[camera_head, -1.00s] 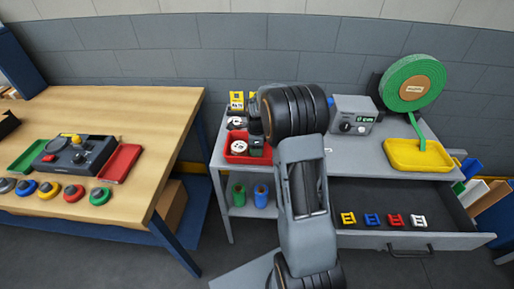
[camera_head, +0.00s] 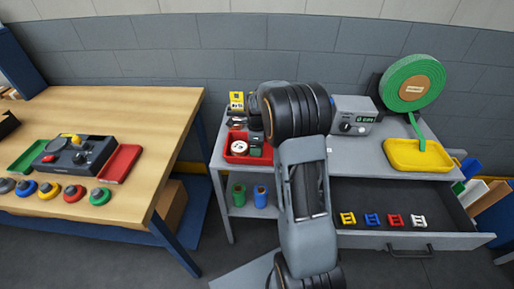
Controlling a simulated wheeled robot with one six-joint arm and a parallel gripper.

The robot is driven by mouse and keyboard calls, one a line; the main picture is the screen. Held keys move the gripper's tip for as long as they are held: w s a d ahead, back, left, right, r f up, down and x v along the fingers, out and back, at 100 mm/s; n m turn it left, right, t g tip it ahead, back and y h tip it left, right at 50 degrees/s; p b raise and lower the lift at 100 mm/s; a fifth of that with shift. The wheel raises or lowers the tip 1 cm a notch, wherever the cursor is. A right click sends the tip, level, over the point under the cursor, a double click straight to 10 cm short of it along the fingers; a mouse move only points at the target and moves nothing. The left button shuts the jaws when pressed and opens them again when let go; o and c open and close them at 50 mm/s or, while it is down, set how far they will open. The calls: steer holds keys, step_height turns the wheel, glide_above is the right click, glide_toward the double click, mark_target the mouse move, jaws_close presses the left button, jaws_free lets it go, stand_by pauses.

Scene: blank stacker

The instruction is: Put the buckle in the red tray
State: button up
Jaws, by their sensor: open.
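Several buckles lie in a row in the open drawer: a yellow one (camera_head: 348,218), a blue one (camera_head: 372,220), a red one (camera_head: 394,221) and a white one (camera_head: 418,222). A flat red tray (camera_head: 121,164) lies on the wooden table, and it looks empty. A smaller red tray (camera_head: 236,159) on the grey bench holds a white round thing and dark things. My gripper (camera_head: 256,146) is over the right part of this smaller tray, partly hidden beside my arm. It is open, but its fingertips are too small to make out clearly. I cannot tell whether a buckle is in that tray.
The grey bench also carries a grey box with a display (camera_head: 354,115), a yellow tray (camera_head: 418,155) and a green reel (camera_head: 412,80). The drawer (camera_head: 445,240) sticks out at the front. A control box (camera_head: 75,155) and several coloured knobs stand on the wooden table (camera_head: 150,110).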

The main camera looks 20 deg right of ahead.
steer(key=s+a+r+n, duration=0.2)
steer(key=r, duration=0.4)
steer(key=s+a+r+n, duration=0.1)
steer(key=s+r+n, duration=0.1)
steer(key=r, duration=0.5)
steer(key=s+a+n+t, duration=0.1)
steer(key=s+a+n, duration=0.3)
steer(key=s+n, duration=0.5)
steer(key=s+a+n+t, duration=0.2)
steer(key=s+a+n, duration=0.2)
steer(key=s+n, duration=0.4)
steer(key=n, duration=0.2)
steer(key=shift+s+a+f+n, duration=0.15)
steer(key=shift+s+f+n, duration=0.25)
